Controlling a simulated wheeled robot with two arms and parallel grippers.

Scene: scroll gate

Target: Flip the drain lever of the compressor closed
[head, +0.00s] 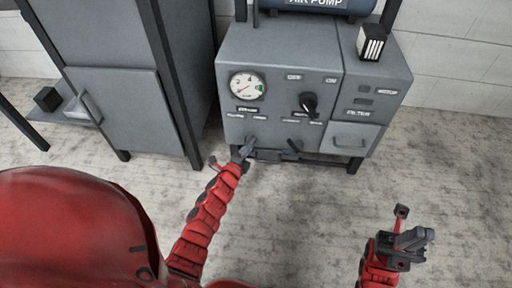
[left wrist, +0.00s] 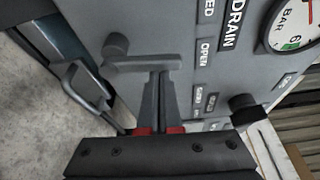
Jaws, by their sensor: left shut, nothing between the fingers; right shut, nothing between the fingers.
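The compressor (head: 280,60) is a grey cabinet with a gauge, labels and controls on its front. In the left wrist view the drain lever (left wrist: 142,63) is a grey bar on a round pivot, beside the DRAIN and OPEN labels. The lever extends right from its pivot in that picture. My left gripper (head: 246,150) is shut at the lower left of the cabinet front. Its fingertips (left wrist: 161,76) overlap the lever in the left wrist view; I cannot tell whether they touch it. My right gripper (head: 415,238) is shut and empty, low at the right, away from the cabinet.
A gauge (head: 247,87) sits above the left gripper. A grey cupboard (head: 120,100) stands at the left. The floor in front of the compressor is clear.

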